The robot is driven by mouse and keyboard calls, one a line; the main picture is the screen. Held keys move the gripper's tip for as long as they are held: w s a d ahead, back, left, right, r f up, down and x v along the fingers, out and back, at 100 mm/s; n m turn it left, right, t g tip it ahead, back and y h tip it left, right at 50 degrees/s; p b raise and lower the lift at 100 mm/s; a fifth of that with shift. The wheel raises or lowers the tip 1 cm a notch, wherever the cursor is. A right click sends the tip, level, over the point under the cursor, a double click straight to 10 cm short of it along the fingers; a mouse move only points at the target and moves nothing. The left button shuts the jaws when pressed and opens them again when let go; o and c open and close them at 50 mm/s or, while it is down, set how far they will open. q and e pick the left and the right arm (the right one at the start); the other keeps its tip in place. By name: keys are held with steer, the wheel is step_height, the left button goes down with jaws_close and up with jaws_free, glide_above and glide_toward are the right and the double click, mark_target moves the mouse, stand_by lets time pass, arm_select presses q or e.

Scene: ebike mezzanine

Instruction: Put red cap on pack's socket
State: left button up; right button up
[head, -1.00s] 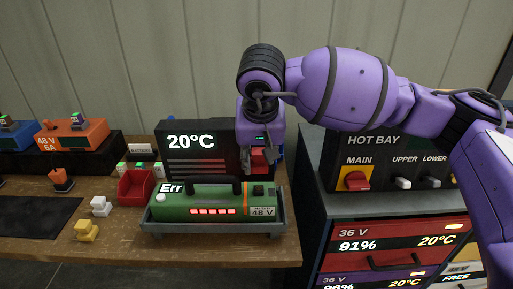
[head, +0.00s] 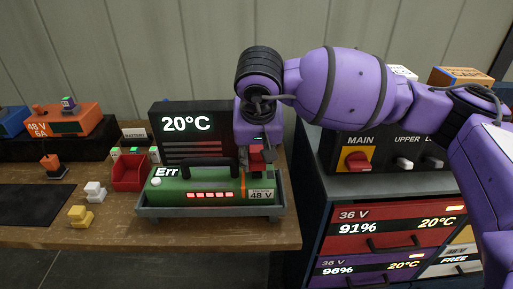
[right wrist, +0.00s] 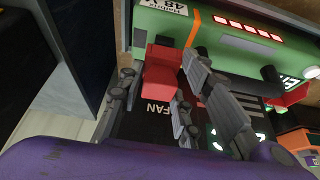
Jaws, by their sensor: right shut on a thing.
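My right gripper (head: 258,149) is shut on the red cap (head: 256,161), just above or at the right end of the green pack (head: 203,184). In the right wrist view the red cap (right wrist: 162,72) sits between the grey fingers, beside the pack (right wrist: 205,30). The pack has a black handle, an "Err" display, a row of red lights and a "48 V" label. The socket is hidden behind the cap and gripper; I cannot tell whether the cap touches it. My left gripper is not in view.
The pack lies in a grey tray (head: 210,212) on the wooden bench, before a black 20°C display (head: 186,123). A red bin (head: 128,173), white block (head: 95,191) and yellow block (head: 80,216) stand to the left. A drawer cabinet (head: 390,187) is on the right.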

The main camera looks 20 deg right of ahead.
mark_target(257, 162)
steer(key=shift+f+b, duration=0.5)
steer(key=shift+f, duration=0.85)
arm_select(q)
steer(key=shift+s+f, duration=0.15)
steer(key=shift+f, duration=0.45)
arm_select(e)
steer(key=shift+f, duration=0.1)
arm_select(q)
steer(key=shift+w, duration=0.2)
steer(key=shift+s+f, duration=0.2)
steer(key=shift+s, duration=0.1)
arm_select(e)
steer(key=shift+f, duration=0.15)
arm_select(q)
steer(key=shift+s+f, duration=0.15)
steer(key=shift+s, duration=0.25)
arm_select(e)
steer(key=o, duration=1.1)
steer(key=shift+f, duration=0.1)
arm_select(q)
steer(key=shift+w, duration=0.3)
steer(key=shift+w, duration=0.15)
